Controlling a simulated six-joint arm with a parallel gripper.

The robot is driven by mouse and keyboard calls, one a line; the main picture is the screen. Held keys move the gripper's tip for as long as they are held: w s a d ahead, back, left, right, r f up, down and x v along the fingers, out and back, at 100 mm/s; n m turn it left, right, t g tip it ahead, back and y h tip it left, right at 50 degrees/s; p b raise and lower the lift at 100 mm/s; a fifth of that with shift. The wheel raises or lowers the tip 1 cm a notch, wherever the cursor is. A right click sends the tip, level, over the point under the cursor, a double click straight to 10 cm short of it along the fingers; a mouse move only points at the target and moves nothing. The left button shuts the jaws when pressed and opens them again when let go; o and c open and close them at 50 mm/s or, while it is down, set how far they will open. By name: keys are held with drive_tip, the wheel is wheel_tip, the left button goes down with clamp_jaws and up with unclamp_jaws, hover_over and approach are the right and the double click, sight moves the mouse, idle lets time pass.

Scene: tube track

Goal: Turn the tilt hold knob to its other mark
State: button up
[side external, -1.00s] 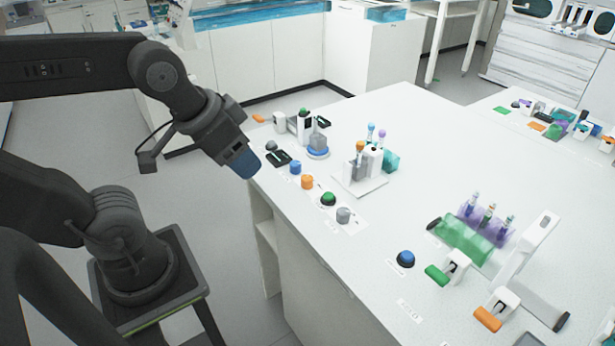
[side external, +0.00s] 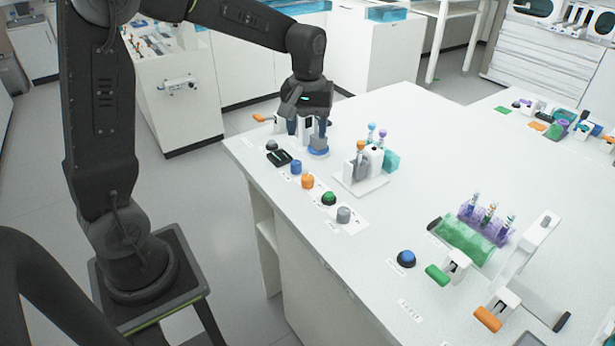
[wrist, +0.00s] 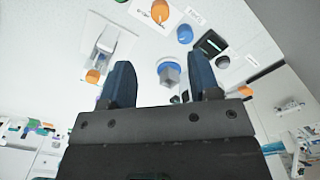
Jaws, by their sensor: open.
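My gripper (side external: 307,130) points down over the far left part of the bench, fingers apart. In the wrist view, my open gripper (wrist: 161,66) has a grey block on a blue round base (wrist: 169,72) between and beyond its fingertips; contact cannot be judged. The block and base (side external: 318,148) are partly hidden by my gripper in the side view. An orange knob (side external: 307,181) and a blue knob (side external: 295,167) stand nearer in a row. The orange knob (wrist: 160,12) and blue knob (wrist: 185,33) also show in the wrist view. Labels are unreadable, so I cannot tell which is the tilt hold knob.
A green button (side external: 328,198) and a grey knob (side external: 343,215) continue the row. A small rack (side external: 362,183) with capped tubes stands right of my gripper. A blue button (side external: 406,259) and a tilting tube holder (side external: 465,240) are farther right.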

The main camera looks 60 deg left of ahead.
sight(307, 177)
wheel_tip(307, 177, down, 14)
drive_tip(key=shift+r, duration=0.15)
idle(0.3)
drive_tip(key=shift+c, duration=0.3)
drive_tip(key=c, duration=0.9)
drive_tip(key=shift+o, duration=0.2)
drive_tip(key=shift+m, duration=0.3)
drive_tip(key=m, duration=0.6)
drive_tip(key=shift+m, duration=0.3)
drive_tip(key=m, duration=0.6)
drive_tip(key=shift+m, duration=0.4)
